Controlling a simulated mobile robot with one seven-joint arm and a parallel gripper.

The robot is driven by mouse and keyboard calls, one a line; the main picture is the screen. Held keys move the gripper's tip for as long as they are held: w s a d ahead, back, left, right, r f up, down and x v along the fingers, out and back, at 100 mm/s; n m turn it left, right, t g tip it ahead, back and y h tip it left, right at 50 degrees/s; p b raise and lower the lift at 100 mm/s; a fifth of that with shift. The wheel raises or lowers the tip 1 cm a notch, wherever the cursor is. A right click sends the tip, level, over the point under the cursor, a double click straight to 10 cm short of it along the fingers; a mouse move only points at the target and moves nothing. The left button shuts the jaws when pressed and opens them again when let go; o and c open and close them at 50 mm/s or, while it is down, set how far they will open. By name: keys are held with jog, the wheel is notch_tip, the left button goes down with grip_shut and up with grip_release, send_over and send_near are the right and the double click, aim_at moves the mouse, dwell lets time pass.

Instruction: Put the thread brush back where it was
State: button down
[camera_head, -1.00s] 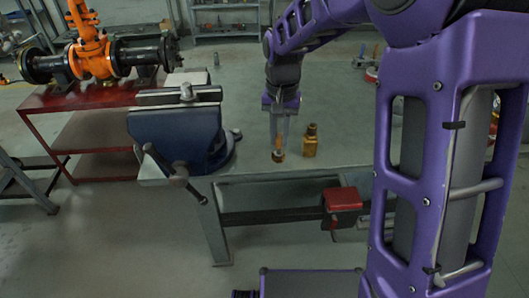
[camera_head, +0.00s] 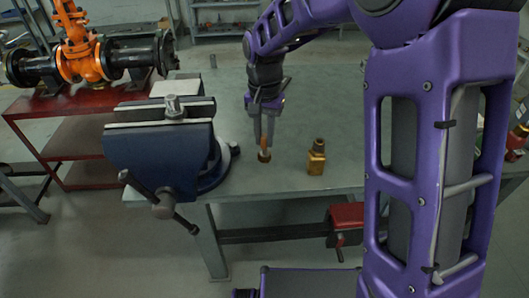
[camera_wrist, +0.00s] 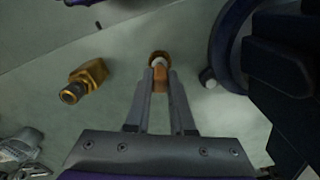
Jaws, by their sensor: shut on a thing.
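The thread brush has an orange-brown handle and a round brownish head. It shows below my fingertips in the head view (camera_head: 264,156) and just beyond them in the wrist view (camera_wrist: 160,58). My gripper (camera_head: 264,142) is shut on its handle, with a finger on each side, also in the wrist view (camera_wrist: 161,82). The brush hangs about upright, head down, over the grey bench top (camera_head: 290,182). I cannot tell whether its head touches the bench. The fingers hide part of the handle.
A brass fitting (camera_head: 316,158) stands on the bench right of the brush. A blue vise (camera_head: 165,150) is close on the left, its base round. A red stand with an orange valve (camera_head: 80,50) is behind left.

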aim_at(265, 153)
jog(key=shift+f+b, duration=0.4)
jog(key=shift+f, duration=2)
jog(key=shift+f, duration=0.1)
jog(key=c, duration=0.8)
grip_release()
notch_tip(265, 153, up, 12)
jog(key=shift+r+p, duration=0.15)
jog(key=shift+p, duration=0.95)
jog(key=shift+w, duration=0.1)
